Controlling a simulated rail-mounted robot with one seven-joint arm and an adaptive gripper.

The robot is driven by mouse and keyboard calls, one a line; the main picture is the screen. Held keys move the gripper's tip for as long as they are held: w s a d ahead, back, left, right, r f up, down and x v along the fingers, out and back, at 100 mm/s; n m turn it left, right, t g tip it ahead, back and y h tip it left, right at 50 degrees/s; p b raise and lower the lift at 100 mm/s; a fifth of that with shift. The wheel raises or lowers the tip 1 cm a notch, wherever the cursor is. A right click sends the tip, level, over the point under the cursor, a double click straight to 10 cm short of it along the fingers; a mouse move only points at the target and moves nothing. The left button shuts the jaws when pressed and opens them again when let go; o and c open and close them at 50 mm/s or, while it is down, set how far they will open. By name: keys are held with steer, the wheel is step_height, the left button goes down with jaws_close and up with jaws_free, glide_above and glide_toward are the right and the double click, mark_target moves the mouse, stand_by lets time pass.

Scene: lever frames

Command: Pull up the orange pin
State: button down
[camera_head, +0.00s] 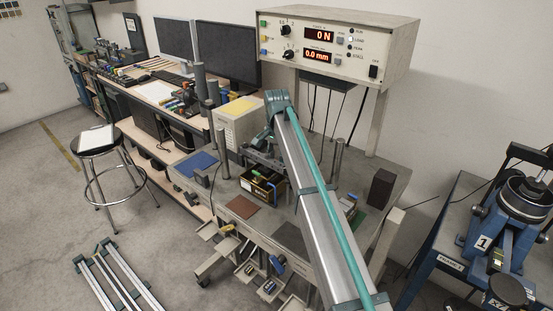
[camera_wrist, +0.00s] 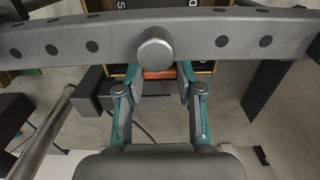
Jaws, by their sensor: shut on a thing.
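In the wrist view my gripper (camera_wrist: 159,75) has its teal fingers closed in on a small orange part, which I take to be the orange pin (camera_wrist: 158,74). Only a short orange strip shows between the fingertips; the rest is hidden. A grey beam (camera_wrist: 60,40) with a row of holes crosses just beyond the fingers, with a round grey knob (camera_wrist: 155,48) at its middle. In the head view my gripper (camera_head: 262,142) reaches down at the grey lever frame (camera_head: 262,158) on the bench. The orange pin cannot be made out there.
An open yellow-edged box (camera_head: 262,187) sits in front of the frame. Upright posts (camera_head: 338,158) and a dark block (camera_head: 381,188) stand on the bench (camera_head: 295,238). A readout unit (camera_head: 340,45) above shows 0 N and 0.0 mm. Blue and brown mats lie at left.

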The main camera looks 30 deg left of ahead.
steer(key=shift+r, duration=0.7)
steer(key=c, duration=0.7)
jaws_free()
steer(key=shift+r, duration=0.15)
step_height(320, 180, up, 12)
steer(key=shift+f, duration=0.1)
